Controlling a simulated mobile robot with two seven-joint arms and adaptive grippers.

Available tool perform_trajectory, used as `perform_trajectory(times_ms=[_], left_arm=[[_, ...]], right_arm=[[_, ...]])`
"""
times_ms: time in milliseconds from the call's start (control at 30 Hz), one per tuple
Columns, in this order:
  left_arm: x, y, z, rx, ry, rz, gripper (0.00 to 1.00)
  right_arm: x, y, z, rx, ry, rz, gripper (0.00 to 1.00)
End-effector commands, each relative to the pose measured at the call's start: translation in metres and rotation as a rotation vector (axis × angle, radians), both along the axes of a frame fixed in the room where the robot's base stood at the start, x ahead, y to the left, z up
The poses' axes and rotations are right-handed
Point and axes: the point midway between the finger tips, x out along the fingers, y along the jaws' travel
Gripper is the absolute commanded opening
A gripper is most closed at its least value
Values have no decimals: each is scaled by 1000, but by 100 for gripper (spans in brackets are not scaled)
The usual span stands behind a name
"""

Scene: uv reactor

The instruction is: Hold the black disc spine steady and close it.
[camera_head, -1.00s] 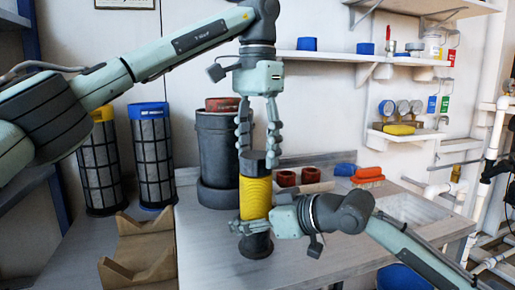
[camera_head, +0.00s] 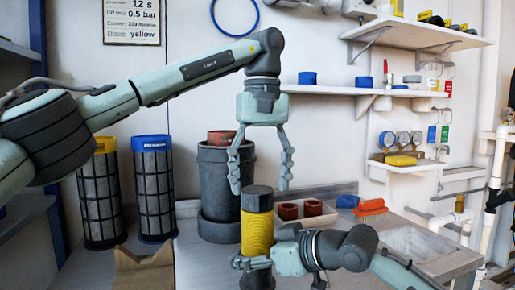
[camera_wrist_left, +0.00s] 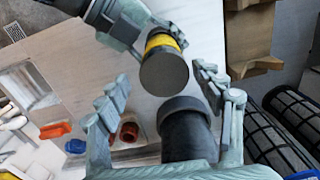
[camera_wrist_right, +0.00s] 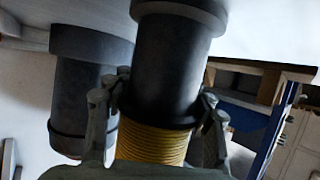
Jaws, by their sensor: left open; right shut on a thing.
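The black disc spine stands upright on the bench, with a dark round cap (camera_head: 257,197) on top and a yellow ribbed stack (camera_head: 257,232) below it. My left gripper (camera_head: 260,188) is open and empty, pointing down, its fingers apart on either side of the cap. In the left wrist view, the cap (camera_wrist_left: 165,73) shows between the spread fingers, with a strip of yellow behind it. My right gripper (camera_head: 243,263) is shut on the spine at the lower end of the yellow stack. The right wrist view shows its fingers around the spine's black lower section (camera_wrist_right: 165,75).
A large dark canister (camera_head: 213,180) stands just behind the spine. Two mesh cylinders (camera_head: 154,190) and a wooden cradle (camera_head: 145,262) are at left. Small red cups (camera_head: 288,212) and an orange brush (camera_head: 371,206) lie behind at right.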

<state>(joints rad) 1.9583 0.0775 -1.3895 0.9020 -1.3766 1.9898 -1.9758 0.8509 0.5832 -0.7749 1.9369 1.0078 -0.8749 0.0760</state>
Motion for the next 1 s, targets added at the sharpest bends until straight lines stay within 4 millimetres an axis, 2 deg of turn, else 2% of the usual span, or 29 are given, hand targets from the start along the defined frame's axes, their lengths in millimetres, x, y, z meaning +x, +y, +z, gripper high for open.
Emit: perform_trajectory(times_ms=[100,1000], left_arm=[[0,0,4,8,-3,308,67],[-1,2,36,50,-41,2685,67]], right_arm=[[0,0,0,-1,0,-1,0],[0,0,0,-2,0,-1,0]])
